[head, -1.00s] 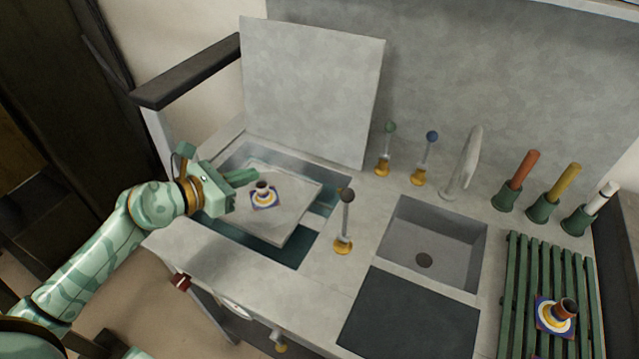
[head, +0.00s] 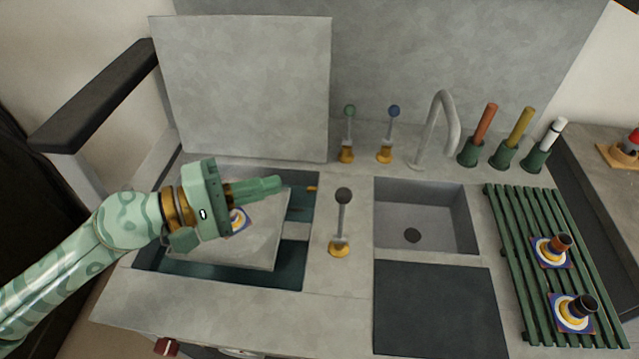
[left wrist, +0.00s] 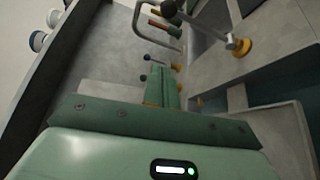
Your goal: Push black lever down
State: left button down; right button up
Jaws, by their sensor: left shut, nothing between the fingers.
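The black lever (head: 342,196) has a dark ball knob on a grey stem and rises nearly upright from a gold base (head: 339,249), between the basin on the left and the small sink. It also shows in the left wrist view (left wrist: 205,28), at the upper right. My left gripper (head: 281,183) is shut and empty. It is above the left basin, with its fingertips pointing right toward the lever, a gap left of it. In the left wrist view the shut fingers (left wrist: 162,85) point up the picture. My right gripper is not in view.
A green-knobbed lever (head: 349,130) and a blue-knobbed lever (head: 393,130) stand behind, beside the curved tap (head: 445,115). A grey board (head: 220,255) lies in the basin, with a patterned coaster (head: 240,220) partly hidden by my gripper. A green slatted rack (head: 515,260) holds cups at the right.

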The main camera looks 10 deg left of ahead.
aim_at(341, 219)
pick_arm(q)
jog(key=shift+a, duration=0.2)
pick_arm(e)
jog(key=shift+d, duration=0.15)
pick_arm(q)
jog(key=shift+d, duration=0.15)
